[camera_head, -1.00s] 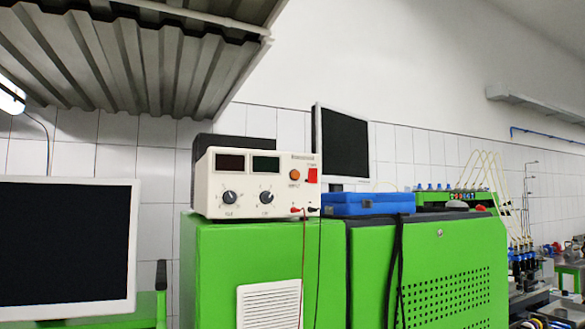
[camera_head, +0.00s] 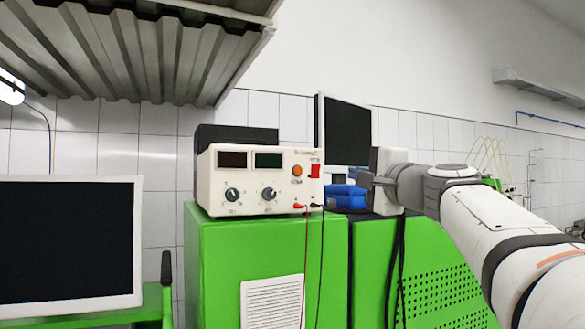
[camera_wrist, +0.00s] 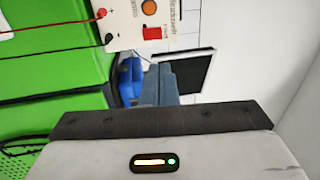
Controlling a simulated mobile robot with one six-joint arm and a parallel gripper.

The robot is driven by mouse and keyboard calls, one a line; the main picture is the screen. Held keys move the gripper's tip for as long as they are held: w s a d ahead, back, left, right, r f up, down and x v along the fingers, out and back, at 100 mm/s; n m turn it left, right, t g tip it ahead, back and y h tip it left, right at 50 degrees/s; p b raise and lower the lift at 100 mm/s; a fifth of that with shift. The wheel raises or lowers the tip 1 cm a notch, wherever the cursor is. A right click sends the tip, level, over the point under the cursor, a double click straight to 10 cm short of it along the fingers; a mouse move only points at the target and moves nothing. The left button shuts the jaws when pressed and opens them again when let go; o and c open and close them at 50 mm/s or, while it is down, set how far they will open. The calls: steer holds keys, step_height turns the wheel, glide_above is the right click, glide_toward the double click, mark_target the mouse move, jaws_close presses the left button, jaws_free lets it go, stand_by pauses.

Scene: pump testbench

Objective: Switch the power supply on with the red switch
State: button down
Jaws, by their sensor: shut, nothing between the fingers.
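The power supply (camera_head: 258,180) is a cream box on the green cabinet, with two dark displays, two knobs and an orange round part. Its red switch (camera_head: 315,170) is at the upper right of the front panel. The switch also shows at the top of the wrist view (camera_wrist: 152,33), partly lit. My gripper (camera_head: 364,180) is right of the power supply, apart from the switch, its fingers pointing left. In the wrist view the blue-grey fingers (camera_wrist: 160,70) are together with nothing held, below the switch in the picture.
A blue case (camera_head: 346,196) lies right of the power supply, partly hidden by my gripper. A monitor (camera_head: 346,130) stands behind. Red and black leads (camera_head: 306,250) hang down the front of the green cabinet (camera_head: 215,260). A metal canopy (camera_head: 130,50) overhangs at upper left.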

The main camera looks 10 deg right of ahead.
mark_target(317, 165)
steer(key=shift+w, duration=0.1)
steer(key=p+x, duration=0.5)
steer(key=x, duration=0.7)
steer(key=shift+w+a+r+p, duration=0.2)
steer(key=shift+w+p, duration=0.1)
steer(key=shift+p, duration=0.1)
steer(key=shift+w+a, duration=0.15)
steer(key=shift+w, duration=0.4)
steer(key=shift+w+r, duration=0.1)
steer(key=shift+w, duration=0.1)
steer(key=shift+s, duration=0.25)
steer(key=s+d+r+b, duration=0.2)
steer(key=s+d+b, duration=0.2)
steer(key=s, duration=0.8)
steer(key=shift+s, duration=0.35)
